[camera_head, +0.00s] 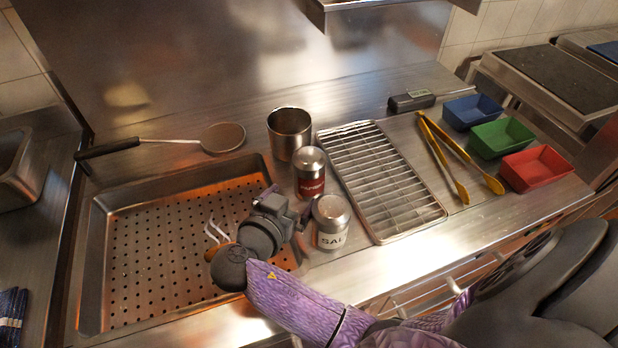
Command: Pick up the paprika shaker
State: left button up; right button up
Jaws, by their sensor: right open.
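The paprika shaker (310,173) is a silver-topped can with a red label, upright on the steel counter. The salt shaker (331,222), with a white label, stands just in front of it. My right gripper (289,198) is open and empty, close to the left and front of the paprika shaker. It lies partly over the right side of the perforated pan in the picture. Whether a finger touches either shaker cannot be told. My left gripper is not in view.
A metal cup (289,134) stands behind the paprika shaker, and a wire rack (378,180) lies to its right. The perforated pan (150,250) is at left. Yellow tongs (450,160) and blue, green and red trays (537,168) are farther right.

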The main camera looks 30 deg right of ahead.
aim_at(302, 185)
jog(key=x, duration=0.7)
jog(key=shift+w+d, duration=0.1)
jog(key=shift+d, duration=0.15)
jog(key=c, duration=1.2)
